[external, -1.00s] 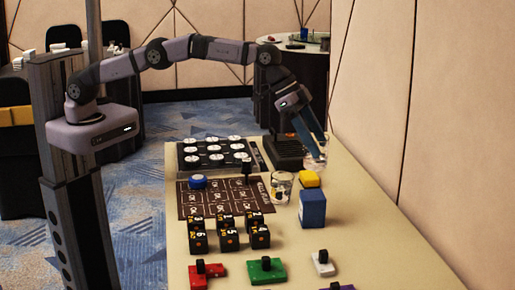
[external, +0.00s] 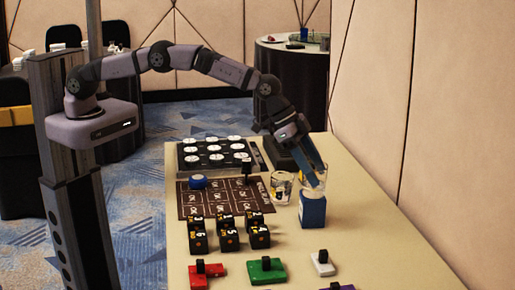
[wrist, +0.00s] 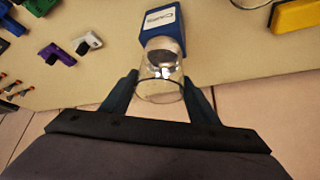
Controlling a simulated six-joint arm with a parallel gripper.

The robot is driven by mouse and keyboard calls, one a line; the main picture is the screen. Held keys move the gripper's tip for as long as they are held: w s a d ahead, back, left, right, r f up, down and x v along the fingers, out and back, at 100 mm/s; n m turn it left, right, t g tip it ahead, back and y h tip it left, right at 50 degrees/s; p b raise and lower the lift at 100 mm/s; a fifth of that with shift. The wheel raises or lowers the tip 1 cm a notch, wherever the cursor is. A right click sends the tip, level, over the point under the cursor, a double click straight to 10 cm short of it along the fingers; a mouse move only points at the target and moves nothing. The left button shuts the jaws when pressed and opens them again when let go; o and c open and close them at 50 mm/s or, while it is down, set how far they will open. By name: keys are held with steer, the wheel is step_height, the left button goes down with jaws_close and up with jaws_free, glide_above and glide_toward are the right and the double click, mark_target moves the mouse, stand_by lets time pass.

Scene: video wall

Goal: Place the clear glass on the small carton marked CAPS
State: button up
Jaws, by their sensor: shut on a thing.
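The small blue carton (external: 313,212) stands upright on the table, right of the dice-like black cubes. In the wrist view the carton (wrist: 172,14) shows a white label reading CAPS. My gripper (external: 316,184) points down over the carton's top. It is shut on the clear glass (wrist: 160,88), with a finger on each side of it in the wrist view. In the external view the glass is faint, at the carton's top and partly hidden by the fingers. I cannot tell whether it touches the carton.
Another glass (external: 281,188) with contents stands left of the carton, near a yellow block (wrist: 296,15). Several black cubes (external: 229,233) and a brown mat (external: 225,197) lie further left. Red (external: 206,276), green (external: 266,270) and white (external: 322,263) pieces lie in front.

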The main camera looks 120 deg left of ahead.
steer(key=shift+f, duration=0.1)
steer(key=o, duration=1.3)
steer(key=shift+r, duration=0.2)
steer(key=shift+b+v, duration=1.7)
steer(key=shift+v, duration=4.3)
steer(key=shift+s+d+f, duration=0.1)
steer(key=shift+d, duration=0.05)
